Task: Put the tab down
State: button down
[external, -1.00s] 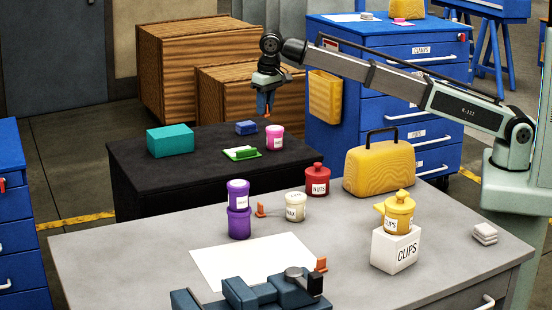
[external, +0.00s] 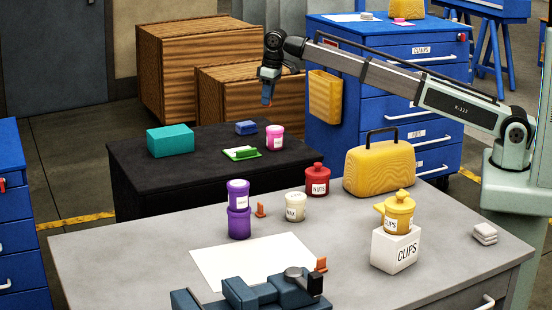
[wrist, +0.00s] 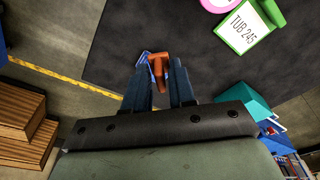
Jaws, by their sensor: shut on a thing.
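My gripper (external: 267,99) is shut on an orange tab (wrist: 158,62), which sticks out past the fingertips in the wrist view. In the external view only a small bit of the tab (external: 268,104) shows under the fingers. My gripper is in the air by the back edge of the black table (external: 200,185), with nothing seen touching the tab from below. Two other orange pieces are on the grey table: one (external: 261,209) beside the purple jars and one (external: 321,264) by the blue-grey fixture.
On the black table are a teal box (external: 170,140), a blue block (external: 246,127), a pink jar (external: 275,138) and a green labelled item (external: 241,153). The grey table (external: 120,245) holds purple jars (external: 238,209), a white sheet (external: 235,262) and a yellow case (external: 379,167). Wooden crates (external: 240,95) stand behind.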

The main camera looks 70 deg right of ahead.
notch_tip(320, 180, down, 11)
jog(key=shift+f, duration=0.15)
dwell(0.5)
jog(key=shift+f, duration=0.15)
jog(key=c, duration=0.9)
grip_release()
jog(key=shift+c, duration=0.2)
notch_tip(320, 180, up, 12)
jog(key=s, duration=0.1)
jog(key=shift+s, duration=0.4)
jog(key=shift+d, duration=0.1)
